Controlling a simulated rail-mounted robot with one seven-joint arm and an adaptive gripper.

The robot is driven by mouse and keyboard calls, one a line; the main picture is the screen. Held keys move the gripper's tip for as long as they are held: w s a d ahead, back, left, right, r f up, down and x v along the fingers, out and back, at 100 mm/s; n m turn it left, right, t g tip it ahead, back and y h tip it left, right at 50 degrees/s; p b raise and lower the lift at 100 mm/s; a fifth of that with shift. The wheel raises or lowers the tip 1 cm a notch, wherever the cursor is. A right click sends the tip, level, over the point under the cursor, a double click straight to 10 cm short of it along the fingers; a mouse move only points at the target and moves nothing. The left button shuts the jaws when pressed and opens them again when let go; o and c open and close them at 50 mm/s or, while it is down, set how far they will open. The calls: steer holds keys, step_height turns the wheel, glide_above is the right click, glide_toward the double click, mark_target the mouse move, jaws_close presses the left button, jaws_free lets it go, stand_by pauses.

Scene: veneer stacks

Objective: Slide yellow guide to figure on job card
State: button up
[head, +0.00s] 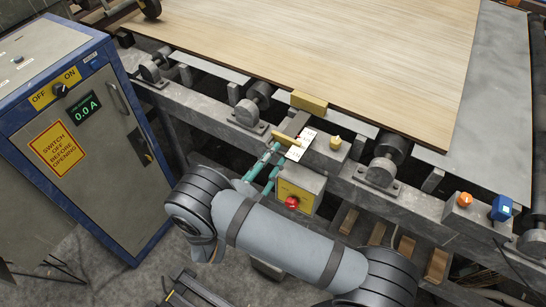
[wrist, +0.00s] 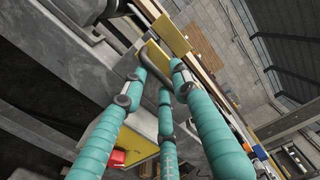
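A yellow block (head: 309,101) sits against the near edge of the veneer sheet; a yellow block also shows in the wrist view (wrist: 171,34). A yellow bar (head: 286,138) lies across a narrow bracket with white marked strips (head: 304,145). I cannot tell which yellow piece is the guide, and the card's figures are too small to read. My gripper (head: 276,157) has teal fingers reaching up to the yellow bar. In the wrist view the fingertips (wrist: 160,64) are apart, on either side of a yellow plate (wrist: 154,58) and a bent grey bar. Contact is unclear.
A yellow box with a red button (head: 292,202) stands just below the fingers. A yellow knob (head: 335,142) is right of the strips. The veneer sheet (head: 350,50) lies on rollers behind. A control cabinet (head: 75,140) stands left. Orange and blue buttons (head: 483,206) are right.

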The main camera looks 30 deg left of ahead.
steer(key=shift+s+r, duration=0.1)
steer(key=shift+r, duration=0.05)
steer(key=s, duration=0.7)
steer(key=shift+p, duration=0.3)
steer(key=shift+w, duration=0.2)
